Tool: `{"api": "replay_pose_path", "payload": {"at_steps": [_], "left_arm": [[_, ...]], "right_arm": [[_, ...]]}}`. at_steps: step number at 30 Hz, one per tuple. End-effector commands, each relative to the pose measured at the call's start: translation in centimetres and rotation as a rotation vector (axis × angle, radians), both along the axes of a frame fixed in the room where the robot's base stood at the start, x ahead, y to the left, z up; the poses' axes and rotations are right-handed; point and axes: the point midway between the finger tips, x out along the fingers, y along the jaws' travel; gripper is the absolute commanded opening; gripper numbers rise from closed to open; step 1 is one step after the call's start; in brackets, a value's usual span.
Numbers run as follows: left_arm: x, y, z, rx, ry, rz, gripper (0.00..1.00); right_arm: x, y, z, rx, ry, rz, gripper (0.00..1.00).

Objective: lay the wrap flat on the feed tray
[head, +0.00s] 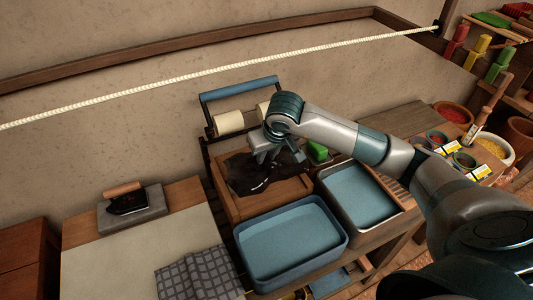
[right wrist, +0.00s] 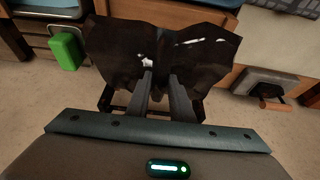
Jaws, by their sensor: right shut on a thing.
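The wrap is a dark, glossy, crumpled sheet (head: 250,180) in the head view, bunched over the wooden feed tray (head: 240,208) in front of the rollers. It is not spread flat, and parts of the tray are hidden under it. I cannot tell how much of it touches the tray. My right gripper (head: 277,160) is above the wrap's right part. In the right wrist view, the right gripper (right wrist: 163,76) is shut on the wrap (right wrist: 205,55), which spreads out to both sides of the fingers. My left gripper is not in view.
Cream rollers (head: 229,122) under a blue bar (head: 240,88) stand behind the tray. A blue basin (head: 291,245) and a second basin (head: 359,193) stand in front and right. A green block (head: 318,151) is close to my right gripper. An iron (head: 127,203) rests at left.

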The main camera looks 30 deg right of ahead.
Motion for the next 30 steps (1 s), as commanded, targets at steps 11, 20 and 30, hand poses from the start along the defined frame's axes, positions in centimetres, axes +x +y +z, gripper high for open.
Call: {"api": "replay_pose_path", "payload": {"at_steps": [11, 20, 30], "left_arm": [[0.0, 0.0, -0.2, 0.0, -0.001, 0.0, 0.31], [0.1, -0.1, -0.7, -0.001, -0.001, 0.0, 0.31], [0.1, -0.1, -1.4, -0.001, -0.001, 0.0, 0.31]], "right_arm": [[0.0, 0.0, -0.7, 0.0, -0.001, -0.001, 0.04], [0.0, 0.0, -2.2, 0.0, 0.0, 0.0, 0.04], [0.0, 0.0, -4.2, 0.001, 0.0, 0.0, 0.04]]}}
